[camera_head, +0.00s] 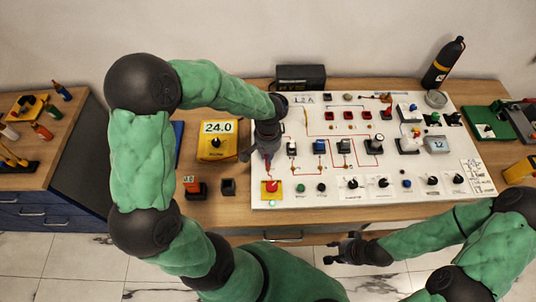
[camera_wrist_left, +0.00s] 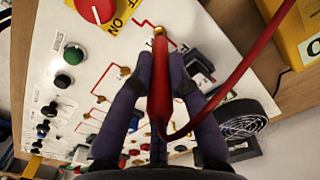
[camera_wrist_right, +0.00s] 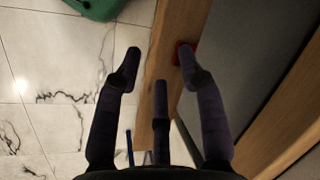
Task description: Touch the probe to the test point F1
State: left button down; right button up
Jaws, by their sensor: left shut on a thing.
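My left gripper (camera_wrist_left: 157,80) is shut on a red probe (camera_wrist_left: 160,85) with a red cable. In the head view, the left gripper (camera_head: 268,150) is over the left edge of the white panel (camera_head: 400,160), above the red knob on its yellow plate. In the left wrist view the probe's tip is at a gold point (camera_wrist_left: 159,31) beside that plate; I cannot tell whether they touch. Other gold test points (camera_wrist_left: 125,71) follow the red lines. No F1 label is readable. My right gripper (camera_head: 345,249) is open and empty in front of the table.
A yellow meter (camera_head: 217,140) reading 24.0 stands left of the panel. The red knob (camera_head: 271,186), a green button (camera_head: 300,188) and several switches lie along the panel's front. A black box (camera_head: 301,77) and a black bottle (camera_head: 443,62) stand behind.

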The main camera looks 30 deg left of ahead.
pick_arm(q)
jog(key=shift+r+p, duration=2.9)
jog(key=shift+r, duration=1.15)
jog(key=shift+s+f, duration=0.1)
